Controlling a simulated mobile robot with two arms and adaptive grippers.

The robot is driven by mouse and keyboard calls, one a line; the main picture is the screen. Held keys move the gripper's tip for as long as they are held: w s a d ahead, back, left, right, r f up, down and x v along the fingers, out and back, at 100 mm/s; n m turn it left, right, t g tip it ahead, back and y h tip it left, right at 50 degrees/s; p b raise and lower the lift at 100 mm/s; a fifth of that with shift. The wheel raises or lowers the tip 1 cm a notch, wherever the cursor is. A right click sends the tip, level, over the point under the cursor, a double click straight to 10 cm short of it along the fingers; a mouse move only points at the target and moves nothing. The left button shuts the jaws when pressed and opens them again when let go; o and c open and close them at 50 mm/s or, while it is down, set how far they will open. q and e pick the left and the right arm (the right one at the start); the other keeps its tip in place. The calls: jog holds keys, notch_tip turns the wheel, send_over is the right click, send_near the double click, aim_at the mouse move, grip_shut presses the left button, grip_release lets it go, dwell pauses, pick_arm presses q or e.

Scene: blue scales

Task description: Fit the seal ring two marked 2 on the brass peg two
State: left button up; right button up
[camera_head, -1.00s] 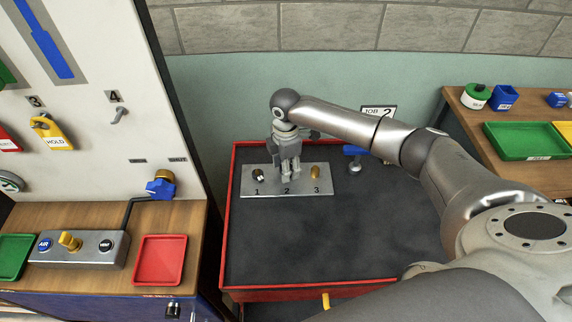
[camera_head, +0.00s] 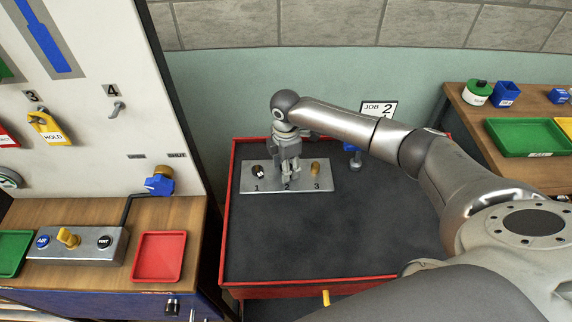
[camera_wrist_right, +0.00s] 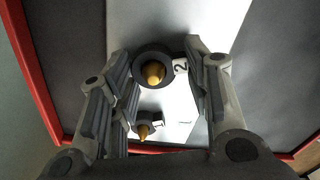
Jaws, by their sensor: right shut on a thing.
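My right gripper (camera_head: 288,178) is over the middle of a metal plate (camera_head: 325,184) with places marked 1, 2 and 3. In the right wrist view its fingers (camera_wrist_right: 165,68) are shut on a black seal ring (camera_wrist_right: 139,66) with a white tag marked 2 (camera_wrist_right: 181,66). The brass peg two (camera_wrist_right: 154,73) shows through the ring's hole, so the ring looks lined up around it. How far down the ring sits I cannot tell. In the head view the gripper hides peg two. My left gripper is not in view.
A black ring with a white tag (camera_head: 258,171) is on place 1, and a bare brass peg (camera_head: 315,168) stands at 3. The dark red-edged bench (camera_head: 300,235) is clear in front.

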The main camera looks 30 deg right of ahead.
jog(key=shift+f, duration=0.2)
jog(key=o, duration=0.8)
jog(key=shift+o, duration=0.2)
jog(key=shift+r, duration=0.1)
notch_tip(320, 180, up, 12)
